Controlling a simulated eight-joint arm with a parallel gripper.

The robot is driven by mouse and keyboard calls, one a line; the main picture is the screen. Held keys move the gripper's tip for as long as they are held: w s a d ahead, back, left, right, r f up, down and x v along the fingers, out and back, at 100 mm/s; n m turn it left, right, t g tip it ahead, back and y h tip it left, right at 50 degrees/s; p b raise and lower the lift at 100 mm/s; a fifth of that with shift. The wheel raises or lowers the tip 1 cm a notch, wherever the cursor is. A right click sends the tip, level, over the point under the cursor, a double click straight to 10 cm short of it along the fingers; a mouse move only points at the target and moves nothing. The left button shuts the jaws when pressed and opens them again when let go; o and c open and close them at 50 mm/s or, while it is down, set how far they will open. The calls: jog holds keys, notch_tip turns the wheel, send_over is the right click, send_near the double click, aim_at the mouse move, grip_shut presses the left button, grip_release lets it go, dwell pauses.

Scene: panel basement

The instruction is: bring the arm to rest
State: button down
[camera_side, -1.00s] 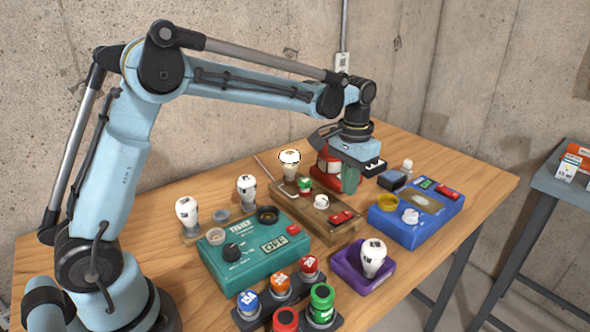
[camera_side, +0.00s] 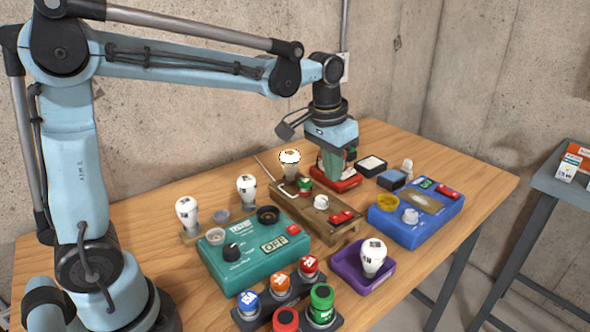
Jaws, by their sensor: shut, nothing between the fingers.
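My gripper (camera_side: 333,160) points down above the back of the wooden table (camera_side: 450,185). It is shut and empty, with its green fingers in front of a red box (camera_side: 350,181) that they partly hide. I cannot tell whether the fingertips touch the box. The arm reaches across from the left with its elbow high.
A wooden board with a bulb (camera_side: 312,222), a teal box marked OFF (camera_side: 236,259) and a blue box (camera_side: 427,225) stand below the gripper. A purple tray (camera_side: 349,270) holds a bulb. Several coloured caps stand at the front. A grey side table (camera_side: 565,190) is at right.

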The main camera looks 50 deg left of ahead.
jog(key=s+a+f+t, duration=0.1)
jog(key=s+t, duration=0.4)
jog(key=s, duration=0.8)
jog(key=shift+s+f, duration=0.2)
jog(key=shift+f, duration=0.4)
jog(key=shift+a, duration=0.1)
